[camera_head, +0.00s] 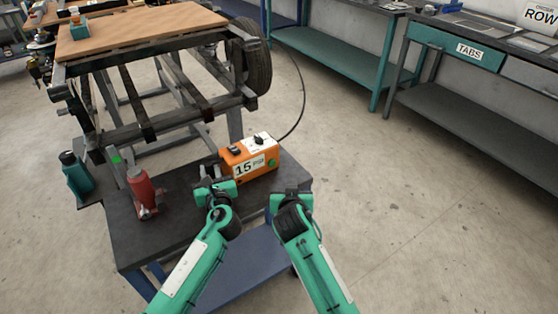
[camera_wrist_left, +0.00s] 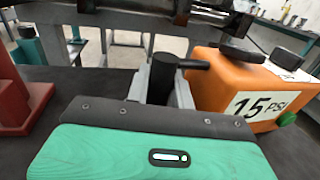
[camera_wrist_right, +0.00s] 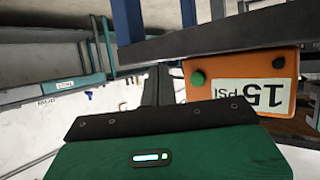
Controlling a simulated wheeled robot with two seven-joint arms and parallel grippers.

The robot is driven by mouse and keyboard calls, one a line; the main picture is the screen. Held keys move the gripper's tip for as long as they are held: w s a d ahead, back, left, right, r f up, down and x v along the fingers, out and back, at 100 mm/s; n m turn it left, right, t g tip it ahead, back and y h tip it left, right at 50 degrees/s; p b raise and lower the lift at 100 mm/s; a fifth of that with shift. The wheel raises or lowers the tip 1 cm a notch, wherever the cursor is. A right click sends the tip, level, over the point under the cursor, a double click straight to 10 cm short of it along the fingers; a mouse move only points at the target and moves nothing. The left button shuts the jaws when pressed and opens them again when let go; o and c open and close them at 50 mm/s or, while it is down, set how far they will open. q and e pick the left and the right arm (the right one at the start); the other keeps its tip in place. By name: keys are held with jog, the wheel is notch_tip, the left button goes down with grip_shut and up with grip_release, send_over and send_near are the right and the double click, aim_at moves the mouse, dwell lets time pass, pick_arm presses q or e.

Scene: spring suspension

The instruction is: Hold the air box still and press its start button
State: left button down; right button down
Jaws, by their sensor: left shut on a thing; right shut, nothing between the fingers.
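The orange air box (camera_head: 236,157), with a "15 PSI" label, sits upright on the dark cart top. Its green button (camera_head: 272,162) is on the labelled face, right of the label; it also shows in the left wrist view (camera_wrist_left: 287,119) and the right wrist view (camera_wrist_right: 198,78). My left gripper (camera_head: 209,174) is shut on the black side handle (camera_wrist_left: 163,76) that joins the box's left end. My right gripper (camera_head: 287,192) is shut and empty, apart from the box, in front of its right end near the cart's edge. Its fingertips (camera_wrist_right: 158,84) are beside the button in the wrist picture, not touching it.
A red bottle jack (camera_head: 143,190) stands left on the cart top (camera_head: 185,217), and a teal bottle (camera_head: 76,174) stands beyond it. A metal frame with a wheel (camera_head: 250,58) is behind the box. A black hose (camera_head: 301,100) runs from the box. The floor to the right is clear.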

jog(key=s+d+r+m+y, duration=0.4)
jog(key=r+m+y, duration=0.1)
jog(key=m+y, duration=0.4)
jog(key=shift+s+d+m+g, duration=0.15)
jog(key=shift+d+m+g, duration=0.2)
jog(key=shift+m, duration=0.55)
jog(key=shift+a+r, duration=0.1)
send_near(273, 165)
jog(key=x, duration=0.5)
jog(key=shift+w+a, duration=0.35)
jog(key=shift+w, duration=0.25)
